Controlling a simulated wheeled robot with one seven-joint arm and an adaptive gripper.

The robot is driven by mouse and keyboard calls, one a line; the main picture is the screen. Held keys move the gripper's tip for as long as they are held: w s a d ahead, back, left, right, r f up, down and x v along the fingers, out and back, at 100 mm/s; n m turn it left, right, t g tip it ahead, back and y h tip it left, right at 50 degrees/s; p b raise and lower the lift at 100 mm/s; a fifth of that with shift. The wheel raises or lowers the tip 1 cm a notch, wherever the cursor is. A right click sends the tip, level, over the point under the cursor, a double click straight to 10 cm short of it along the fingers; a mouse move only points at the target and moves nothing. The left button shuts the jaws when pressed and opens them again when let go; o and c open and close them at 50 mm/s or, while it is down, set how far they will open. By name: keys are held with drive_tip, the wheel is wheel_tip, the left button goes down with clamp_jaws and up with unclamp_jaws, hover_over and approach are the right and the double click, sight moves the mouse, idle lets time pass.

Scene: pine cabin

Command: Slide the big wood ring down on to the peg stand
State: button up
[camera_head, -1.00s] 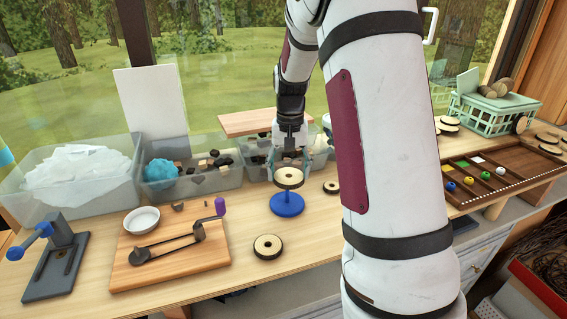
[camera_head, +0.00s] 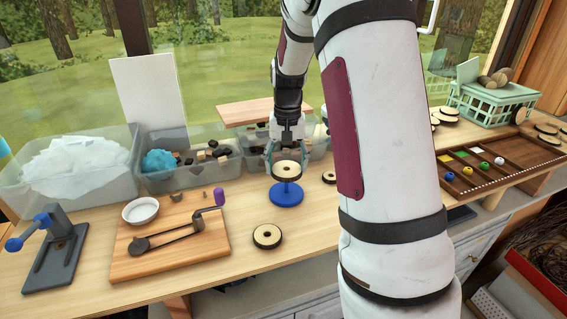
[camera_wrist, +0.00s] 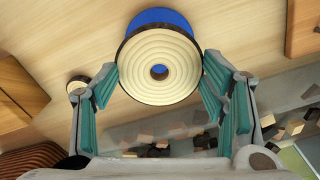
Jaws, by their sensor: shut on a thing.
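The big wood ring (camera_head: 286,170) is pale with a dark bark edge. It lies flat over the blue peg stand (camera_head: 286,195), and some blue post shows between ring and base. My gripper (camera_head: 285,160) is shut on the ring from behind. In the wrist view the ring (camera_wrist: 159,50) sits between the two teal finger pads of my gripper (camera_wrist: 160,80). The stand's blue base (camera_wrist: 155,17) peeks out past the ring's edge. I cannot tell whether the peg tip is inside the hole.
A smaller wood ring (camera_head: 267,236) lies on the bench in front of the stand. A wooden board (camera_head: 170,255) with a metal tool is at left. Clear bins (camera_head: 190,178) stand behind. A sorting tray (camera_head: 500,165) is at right. My arm hides part of the bench.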

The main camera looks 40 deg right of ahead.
drive_tip(key=shift+f, duration=1.15)
idle(0.4)
drive_tip(key=o, duration=1.4)
drive_tip(key=shift+r, duration=0.15)
wheel_tip(320, 180, up, 12)
drive_tip(key=shift+s+a+f, duration=0.1)
